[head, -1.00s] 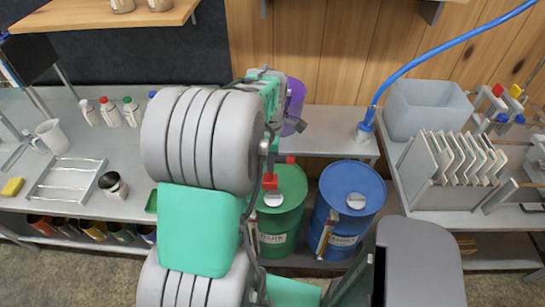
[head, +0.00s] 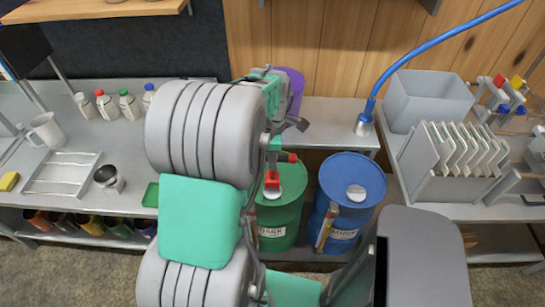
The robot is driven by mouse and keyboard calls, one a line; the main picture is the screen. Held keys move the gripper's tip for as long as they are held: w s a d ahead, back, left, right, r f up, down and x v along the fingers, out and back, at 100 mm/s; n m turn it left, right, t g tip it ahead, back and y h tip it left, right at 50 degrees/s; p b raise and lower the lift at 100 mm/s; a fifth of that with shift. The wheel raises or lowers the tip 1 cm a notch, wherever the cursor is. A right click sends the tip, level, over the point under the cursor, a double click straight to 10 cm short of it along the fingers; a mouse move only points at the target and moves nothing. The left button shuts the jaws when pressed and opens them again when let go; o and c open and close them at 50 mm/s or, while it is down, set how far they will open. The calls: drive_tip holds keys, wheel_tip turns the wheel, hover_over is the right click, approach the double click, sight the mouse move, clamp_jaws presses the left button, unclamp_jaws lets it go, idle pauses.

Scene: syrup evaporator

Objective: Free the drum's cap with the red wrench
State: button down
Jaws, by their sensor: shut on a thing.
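My gripper (head: 276,153) is above this drum, shut on the red wrench, which hangs down toward the cap. I cannot tell whether the wrench touches or fits the cap. My arm hides much of the gripper and the drum's left side. A blue drum (head: 343,232) stands to the right with its own pale cap (head: 357,193).
A grey tub (head: 428,100) and a rack of pale plates (head: 460,150) stand on the right bench. A blue hose (head: 430,55) runs down to the bench behind the drums. Several small bottles (head: 106,105), a jug (head: 46,131) and a tray (head: 62,178) are on the left bench.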

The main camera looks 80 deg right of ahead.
drive_tip(key=shift+f, duration=0.15)
drive_tip(key=shift+f+b, duration=0.75)
drive_tip(key=shift+f, duration=0.35)
drive_tip(key=shift+f+b, duration=0.35)
drive_tip(key=shift+f, duration=0.3)
drive_tip(key=n, duration=0.3)
drive_tip(key=shift+r+n+p, duration=0.1)
drive_tip(key=shift+n+p, duration=0.2)
drive_tip(key=shift+n, duration=1)
